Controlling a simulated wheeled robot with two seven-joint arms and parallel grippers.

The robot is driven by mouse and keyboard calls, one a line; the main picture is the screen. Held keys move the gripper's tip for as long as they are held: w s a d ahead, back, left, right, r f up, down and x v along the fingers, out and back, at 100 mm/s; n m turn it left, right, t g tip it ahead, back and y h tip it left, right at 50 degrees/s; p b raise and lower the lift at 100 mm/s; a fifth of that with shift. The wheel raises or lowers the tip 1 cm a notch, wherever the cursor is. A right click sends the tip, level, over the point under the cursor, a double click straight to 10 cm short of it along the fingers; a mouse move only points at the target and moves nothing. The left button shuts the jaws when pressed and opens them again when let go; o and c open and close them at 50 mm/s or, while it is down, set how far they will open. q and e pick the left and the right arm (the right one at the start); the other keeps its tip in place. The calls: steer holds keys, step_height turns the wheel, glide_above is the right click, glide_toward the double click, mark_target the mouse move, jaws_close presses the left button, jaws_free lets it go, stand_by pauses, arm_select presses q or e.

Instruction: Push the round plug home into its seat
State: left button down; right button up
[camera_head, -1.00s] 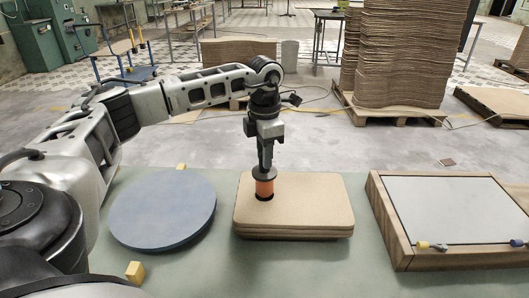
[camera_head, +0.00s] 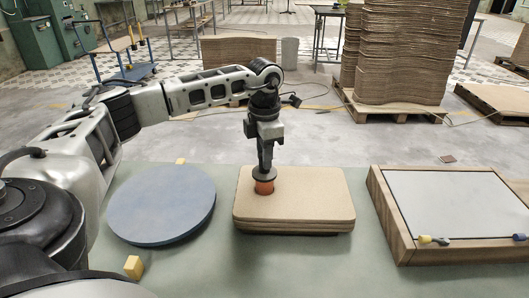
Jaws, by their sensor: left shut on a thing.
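The round plug (camera_head: 264,187) has an orange body under a dark round top. It stands upright at the left part of the tan stacked board block (camera_head: 310,197), with its lower end in the dark round hole there. My left gripper (camera_head: 265,170) points straight down over the plug and is shut on its top. The lower part of the plug and most of the hole are hidden. My right gripper is not in view.
A blue round disc (camera_head: 160,204) lies left of the block, with small yellow blocks (camera_head: 133,266) near it. A wood-framed grey panel (camera_head: 450,205) with small-handled tools (camera_head: 432,240) is at right. Bare green table shows in front.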

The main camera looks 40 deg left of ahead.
arm_select(q)
steer(key=shift+f+b, duration=0.35)
steer(key=shift+f, duration=0.6)
steer(key=shift+f+b, duration=1)
steer(key=shift+f, duration=0.55)
steer(key=c, duration=1.1)
jaws_free()
